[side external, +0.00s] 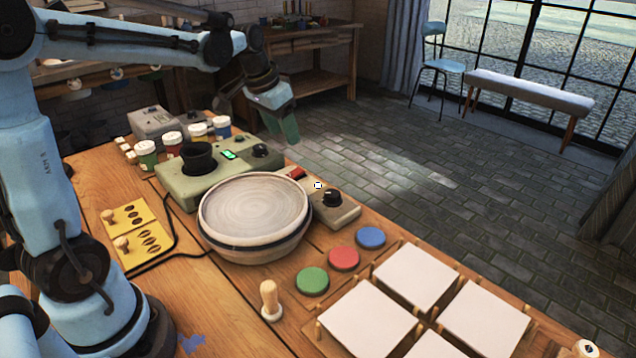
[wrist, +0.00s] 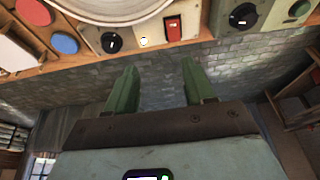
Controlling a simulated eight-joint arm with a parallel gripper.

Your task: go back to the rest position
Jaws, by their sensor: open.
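My gripper (side external: 281,130) hangs beyond the far edge of the wooden table, past the control boxes, with the floor behind it. In the wrist view its two green fingers (wrist: 157,74) stand apart with nothing between them. A round pale turntable or plate (side external: 254,205) sits at the middle of the table, well away from the fingers. Its rim also shows at the top of the wrist view (wrist: 112,12). I cannot tell the gripper's exact height above the table.
A green box with a dark cup (side external: 198,158), several paint jars (side external: 172,142) and a knob box (side external: 335,207) stand around the turntable. Red, blue and green discs (side external: 312,281), a wooden stamp (side external: 270,300) and white tiles (side external: 417,276) lie at the front right.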

